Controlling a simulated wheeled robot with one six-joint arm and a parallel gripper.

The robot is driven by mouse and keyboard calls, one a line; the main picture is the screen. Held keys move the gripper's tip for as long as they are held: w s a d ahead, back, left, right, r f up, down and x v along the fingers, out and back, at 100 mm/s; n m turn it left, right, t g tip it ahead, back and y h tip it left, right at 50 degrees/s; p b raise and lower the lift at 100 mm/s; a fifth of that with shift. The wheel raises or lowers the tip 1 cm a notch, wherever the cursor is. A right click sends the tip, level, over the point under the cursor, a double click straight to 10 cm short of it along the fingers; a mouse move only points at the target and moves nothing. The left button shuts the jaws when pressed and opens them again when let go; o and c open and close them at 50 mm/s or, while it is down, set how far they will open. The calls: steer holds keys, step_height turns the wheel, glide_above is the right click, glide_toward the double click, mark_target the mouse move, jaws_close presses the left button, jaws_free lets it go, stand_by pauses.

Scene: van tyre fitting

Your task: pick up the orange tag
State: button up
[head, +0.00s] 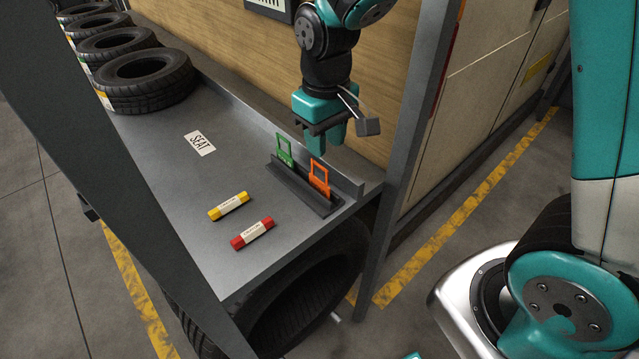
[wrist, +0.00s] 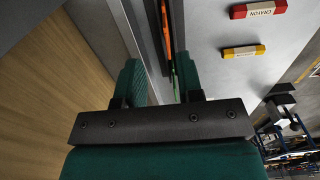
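The orange tag (head: 320,186) stands upright in the right part of a dark slotted holder (head: 300,188) near the shelf's right end. It has an open loop at its top. In the wrist view the orange tag (wrist: 166,38) shows edge-on as a thin strip. My gripper (head: 327,138) is above the holder, apart from the tag, fingers pointing down. In the wrist view my gripper (wrist: 159,78) has its two teal fingers spread, with nothing held; the tag strip lies beyond the gap.
A green tag (head: 285,158) stands left of the orange one in the same holder. A yellow crayon (head: 229,206) and a red crayon (head: 252,234) lie on the grey shelf (head: 170,170). Grey posts (head: 420,130) frame the shelf.

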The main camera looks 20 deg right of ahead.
mark_target(320, 165)
step_height(320, 165, down, 3)
steer(key=shift+f, duration=0.1)
steer(key=f, duration=0.2)
steer(key=a+f, duration=0.1)
steer(key=f, duration=0.1)
steer(key=shift+w+p, duration=0.1)
steer(key=shift+p, duration=0.2)
steer(key=shift+f, duration=0.6)
jaws_close()
